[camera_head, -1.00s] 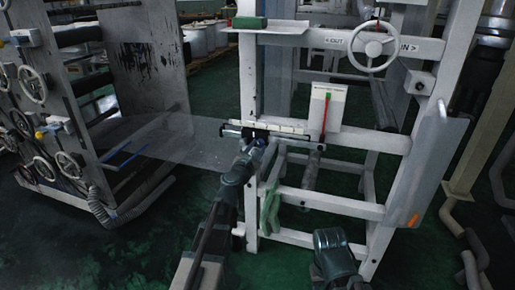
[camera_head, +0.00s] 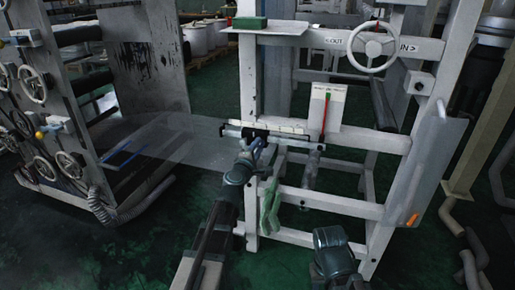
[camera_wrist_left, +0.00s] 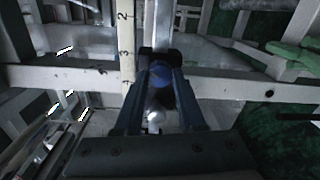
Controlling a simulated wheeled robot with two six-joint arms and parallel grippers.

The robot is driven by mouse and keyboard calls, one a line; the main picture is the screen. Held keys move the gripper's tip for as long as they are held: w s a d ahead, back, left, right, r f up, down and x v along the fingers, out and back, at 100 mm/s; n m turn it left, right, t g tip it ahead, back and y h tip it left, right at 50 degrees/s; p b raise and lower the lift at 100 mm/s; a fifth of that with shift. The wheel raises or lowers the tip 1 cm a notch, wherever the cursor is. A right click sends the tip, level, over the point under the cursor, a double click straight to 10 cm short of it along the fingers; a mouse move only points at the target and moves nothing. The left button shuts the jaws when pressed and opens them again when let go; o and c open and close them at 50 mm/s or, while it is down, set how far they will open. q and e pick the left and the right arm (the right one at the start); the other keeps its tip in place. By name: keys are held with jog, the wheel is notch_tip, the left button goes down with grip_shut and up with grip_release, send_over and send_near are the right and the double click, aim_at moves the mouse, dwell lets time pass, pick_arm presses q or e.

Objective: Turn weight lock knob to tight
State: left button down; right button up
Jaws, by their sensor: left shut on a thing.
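The weight lock knob appears in the left wrist view as a small blue round knob (camera_wrist_left: 160,75) between my two dark fingers. My left gripper (camera_wrist_left: 161,68) is shut on it. In the head view my left gripper (camera_head: 261,147) reaches the dark sliding bar (camera_head: 262,133) on the white frame; the knob is too small and covered to make out there. A numbered scale strip (camera_wrist_left: 126,45) with marks 2 and 3 runs just left of the fingers in the wrist view. I cannot read the knob's turn angle.
A white frame post (camera_head: 248,85) and crossbar (camera_head: 345,207) stand close around my left arm. Green gloves (camera_head: 269,208) hang just right of it. A handwheel (camera_head: 373,46) is higher right. A clear film sheet (camera_head: 175,140) spans to the left machine.

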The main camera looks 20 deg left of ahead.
pick_arm(q)
jog(key=shift+m, duration=1.7)
jog(key=c, duration=0.5)
grip_release()
